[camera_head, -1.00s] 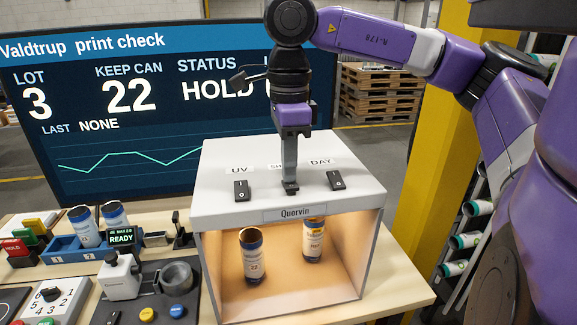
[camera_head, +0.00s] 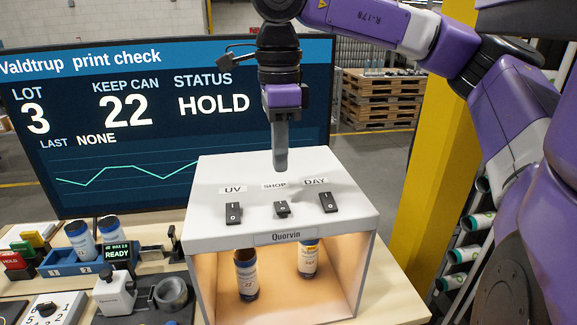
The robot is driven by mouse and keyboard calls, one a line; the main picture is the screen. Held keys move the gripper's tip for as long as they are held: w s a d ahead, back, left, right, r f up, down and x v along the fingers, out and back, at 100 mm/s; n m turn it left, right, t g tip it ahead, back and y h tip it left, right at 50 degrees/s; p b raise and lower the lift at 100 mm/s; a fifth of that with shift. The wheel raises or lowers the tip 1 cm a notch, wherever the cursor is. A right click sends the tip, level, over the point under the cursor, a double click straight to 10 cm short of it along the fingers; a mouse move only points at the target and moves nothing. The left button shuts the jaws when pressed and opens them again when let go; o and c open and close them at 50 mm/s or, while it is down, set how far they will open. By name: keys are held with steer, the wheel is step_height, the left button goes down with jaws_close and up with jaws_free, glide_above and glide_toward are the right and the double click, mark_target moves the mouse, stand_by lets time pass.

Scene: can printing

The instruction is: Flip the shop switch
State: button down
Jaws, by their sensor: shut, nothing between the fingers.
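The shop switch (camera_head: 282,209) is a small black rocker on the sloping top of the white Quorvin light box (camera_head: 215,222). Its label "SHOP" stands just behind it. The UV switch (camera_head: 233,213) is to its left and the DAY switch (camera_head: 328,203) to its right. My gripper (camera_head: 280,167) points down with its fingers shut and empty. It hangs above and behind the shop switch, apart from it. The box's inside glows warm orange. Two cans stand in it, one marked 22 (camera_head: 246,275) and one beside it (camera_head: 308,258).
A large screen (camera_head: 150,185) behind the box reads lot 3, keep can 22, status HOLD. At the left are a blue rack (camera_head: 70,268) with two cans, a READY display (camera_head: 117,252) and coloured buttons (camera_head: 25,248). A yellow post (camera_head: 435,160) stands at the right.

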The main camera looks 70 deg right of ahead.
step_height(320, 180, up, 7)
steer(key=d+p, duration=0.1)
steer(key=p, duration=0.1)
steer(key=shift+w+d+r, duration=0.15)
steer(key=shift+w+r, duration=0.05)
steer(key=shift+w, duration=0.25)
